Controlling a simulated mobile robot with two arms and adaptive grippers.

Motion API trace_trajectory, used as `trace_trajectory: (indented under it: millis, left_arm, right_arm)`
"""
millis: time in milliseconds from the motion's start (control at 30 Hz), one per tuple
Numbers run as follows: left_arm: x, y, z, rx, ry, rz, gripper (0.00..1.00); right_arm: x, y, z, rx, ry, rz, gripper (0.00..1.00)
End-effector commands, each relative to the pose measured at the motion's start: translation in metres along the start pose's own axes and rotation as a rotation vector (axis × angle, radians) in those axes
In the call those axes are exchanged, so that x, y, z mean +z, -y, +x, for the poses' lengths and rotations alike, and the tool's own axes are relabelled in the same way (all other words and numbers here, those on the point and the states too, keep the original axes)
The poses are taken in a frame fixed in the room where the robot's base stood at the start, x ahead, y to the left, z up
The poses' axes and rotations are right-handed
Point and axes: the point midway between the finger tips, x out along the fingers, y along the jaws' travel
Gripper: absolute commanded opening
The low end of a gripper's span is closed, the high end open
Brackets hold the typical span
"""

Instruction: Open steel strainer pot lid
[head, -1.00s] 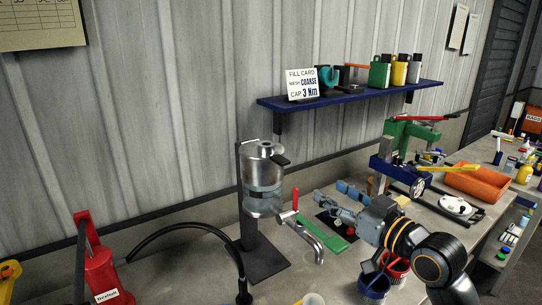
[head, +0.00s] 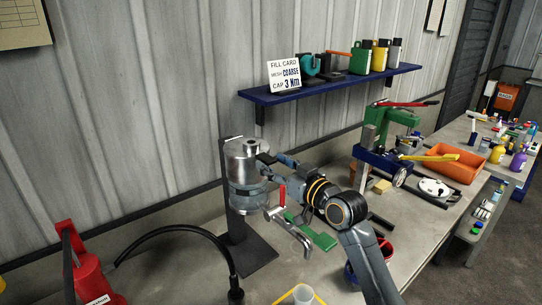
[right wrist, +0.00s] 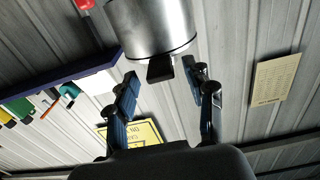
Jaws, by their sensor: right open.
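The steel strainer pot (head: 243,171) is a shiny cylinder on a dark upright stand, with its lid (head: 242,149) seated on top. A dark tab sticks out from the lid on its right side. My right gripper (head: 275,158) is at that tab, coming from the right. In the right wrist view the steel pot (right wrist: 150,28) fills the top, and the black tab (right wrist: 160,69) points toward the space between the open fingers of my right gripper (right wrist: 163,78). The fingers look apart from the tab. My left gripper is in neither view.
A red-handled tap (head: 283,197) projects from the pot's lower right. A blue shelf (head: 335,83) with a fill card (head: 284,75) hangs above. A red canister (head: 88,275) with a black hose stands at left. A green press (head: 395,118) and orange tray (head: 455,163) stand right.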

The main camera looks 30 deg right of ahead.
Motion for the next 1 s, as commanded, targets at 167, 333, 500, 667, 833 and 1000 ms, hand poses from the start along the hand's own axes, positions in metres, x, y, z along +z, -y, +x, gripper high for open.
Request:
trace_trajectory:
  millis: [167,333,500,667,833,1000]
  left_arm:
    - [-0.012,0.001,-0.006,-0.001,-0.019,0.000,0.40]
    - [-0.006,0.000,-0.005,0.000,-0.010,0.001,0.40]
    - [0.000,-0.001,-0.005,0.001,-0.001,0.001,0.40]
    - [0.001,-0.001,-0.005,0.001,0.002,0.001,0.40]
    - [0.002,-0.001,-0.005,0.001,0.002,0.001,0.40]
    - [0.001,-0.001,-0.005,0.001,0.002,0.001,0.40]
  right_arm:
    - [-0.001,0.001,0.013,-0.001,0.001,0.000,0.53]
    - [0.001,0.001,0.015,-0.001,0.001,-0.001,0.53]
    - [0.001,0.000,0.015,-0.001,0.001,-0.001,0.45]
    - [0.001,0.000,0.015,-0.001,0.001,-0.001,0.12]
    - [0.000,0.000,0.015,-0.001,0.000,-0.001,0.00]
    - [-0.001,-0.002,0.014,0.000,0.000,-0.002,0.00]
